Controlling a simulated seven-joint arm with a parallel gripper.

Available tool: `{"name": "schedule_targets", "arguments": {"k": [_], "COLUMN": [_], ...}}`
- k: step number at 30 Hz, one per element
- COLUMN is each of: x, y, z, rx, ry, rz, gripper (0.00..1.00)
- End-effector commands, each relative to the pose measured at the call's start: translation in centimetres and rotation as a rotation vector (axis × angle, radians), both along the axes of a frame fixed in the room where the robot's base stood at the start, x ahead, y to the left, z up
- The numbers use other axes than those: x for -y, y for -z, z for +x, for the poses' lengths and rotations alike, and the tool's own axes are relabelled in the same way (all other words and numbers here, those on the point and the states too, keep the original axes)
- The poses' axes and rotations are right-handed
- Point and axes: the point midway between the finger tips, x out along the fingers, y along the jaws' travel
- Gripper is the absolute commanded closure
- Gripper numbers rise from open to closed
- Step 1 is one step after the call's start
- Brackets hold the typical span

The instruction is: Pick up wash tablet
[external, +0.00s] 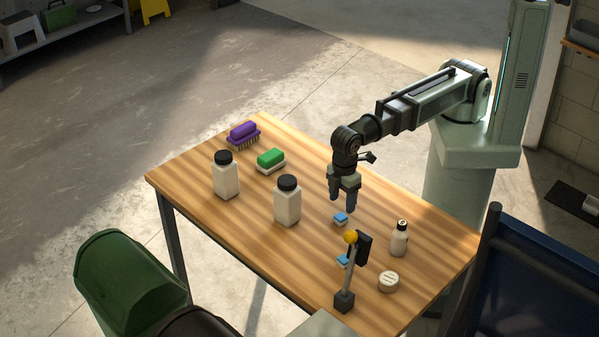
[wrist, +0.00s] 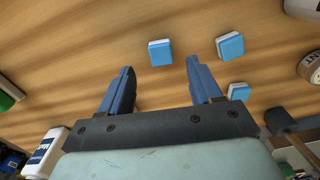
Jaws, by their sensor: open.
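Three wash tablets, small blue-and-white blocks, lie on the wooden table in the wrist view: one at top centre (wrist: 160,53), one to its right (wrist: 230,46) and one lower right (wrist: 238,91). In the external view one tablet (external: 340,218) lies just below my gripper (external: 343,204), and another (external: 342,260) is partly behind a small post. The third is not clear there. My gripper is open and empty, pointing down above the table. In the wrist view the centre tablet lies beyond and between the fingertips (wrist: 159,65), apart from them.
Two black-capped white bottles (external: 288,203) (external: 226,177), a green brush (external: 271,158) and a purple brush (external: 243,132) are farther left.

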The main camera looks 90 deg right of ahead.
Motion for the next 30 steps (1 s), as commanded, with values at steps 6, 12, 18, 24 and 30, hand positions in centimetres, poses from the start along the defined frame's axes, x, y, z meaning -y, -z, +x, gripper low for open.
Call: {"name": "schedule_targets", "arguments": {"k": [6,12,18,24,30], "x": [0.0,-0.2,-0.2,-0.3,-0.3], "y": [0.7,2.5,4.7,5.3,5.3], "z": [0.0,0.1,0.2,0.2,0.2], "rx": [-0.001,-0.002,-0.002,0.0,0.0], "ry": [0.0,0.0,0.0,0.0,0.0], "rz": [-0.001,-0.001,-0.001,0.0,0.0], "gripper": [0.36,0.36,0.36,0.36,0.43]}}
